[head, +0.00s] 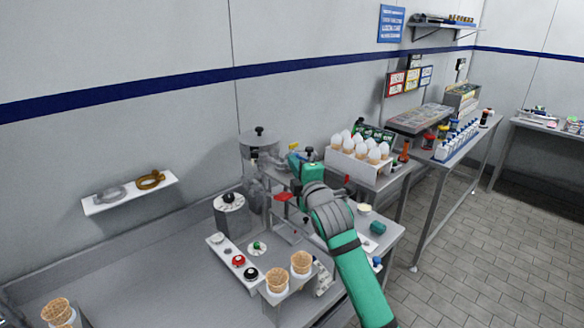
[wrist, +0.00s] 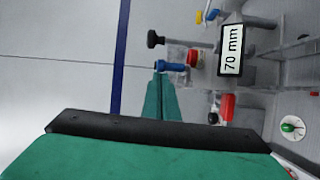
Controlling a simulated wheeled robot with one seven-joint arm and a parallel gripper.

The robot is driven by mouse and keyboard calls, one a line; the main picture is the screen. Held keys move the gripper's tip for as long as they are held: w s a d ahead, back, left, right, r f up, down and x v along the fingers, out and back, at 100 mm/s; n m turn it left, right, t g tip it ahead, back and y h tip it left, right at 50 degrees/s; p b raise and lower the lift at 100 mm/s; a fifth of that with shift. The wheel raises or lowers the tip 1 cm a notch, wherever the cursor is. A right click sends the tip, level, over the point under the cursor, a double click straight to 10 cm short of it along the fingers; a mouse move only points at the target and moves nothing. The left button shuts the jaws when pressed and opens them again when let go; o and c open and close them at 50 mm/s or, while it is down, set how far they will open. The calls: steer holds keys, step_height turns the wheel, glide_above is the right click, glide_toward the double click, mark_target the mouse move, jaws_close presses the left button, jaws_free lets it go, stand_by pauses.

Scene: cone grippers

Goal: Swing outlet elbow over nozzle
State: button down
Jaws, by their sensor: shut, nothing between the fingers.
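My gripper (wrist: 160,82) shows in the wrist view with its green fingers together and nothing between them. Its tips are right by a small blue part (wrist: 171,66), perhaps the outlet elbow or its handle; I cannot tell whether they touch. A red collar (wrist: 193,58) is beside the blue part. In the head view my green gripper (head: 296,163) is at the grey filling machine (head: 258,150) and hides part of it. I cannot make out the nozzle clearly in either view.
A "70 mm" label (wrist: 231,50), a black knob (wrist: 154,39) and a red lever (wrist: 227,107) are close by. Cones (head: 277,280) stand in a holder in front. A box of white-topped cones (head: 358,152) is behind right. The left bench (head: 150,270) is mostly clear.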

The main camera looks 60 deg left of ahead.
steer(key=shift+w+a, duration=0.15)
steer(key=shift+w, duration=0.8)
steer(key=shift+s+d, duration=0.3)
steer(key=shift+s, duration=0.2)
steer(key=w+d, duration=0.5)
steer(key=d, duration=0.3)
steer(key=shift+s, duration=0.15)
